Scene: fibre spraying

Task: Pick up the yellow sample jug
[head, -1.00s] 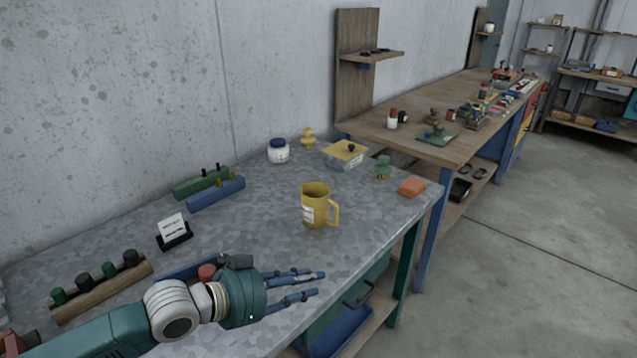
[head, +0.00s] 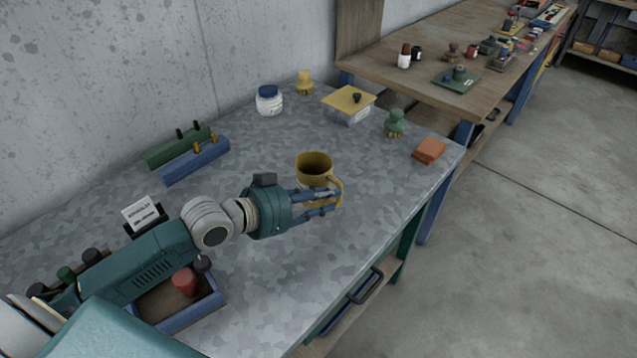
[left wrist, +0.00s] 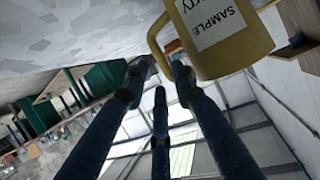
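The yellow sample jug (head: 313,167) stands upright on the mottled grey table (head: 250,290), its handle toward the right. My left gripper (head: 329,203) has its blue fingers stretched along the near side of the jug, by the handle, and they cover part of its lower body. In the left wrist view the jug (left wrist: 228,45), with its white SAMPLE label, is at the upper right. Its handle is close to the tips of the spread fingers (left wrist: 160,68). The fingers look open; whether they touch the jug is not clear. My right gripper is not in view.
Behind the jug stand a white jar with a blue lid (head: 269,101), a yellow-lidded container (head: 348,104) and a green knobbed piece (head: 395,123). An orange block (head: 429,150) lies near the right edge. A blue tray (head: 180,312) is beneath my left arm.

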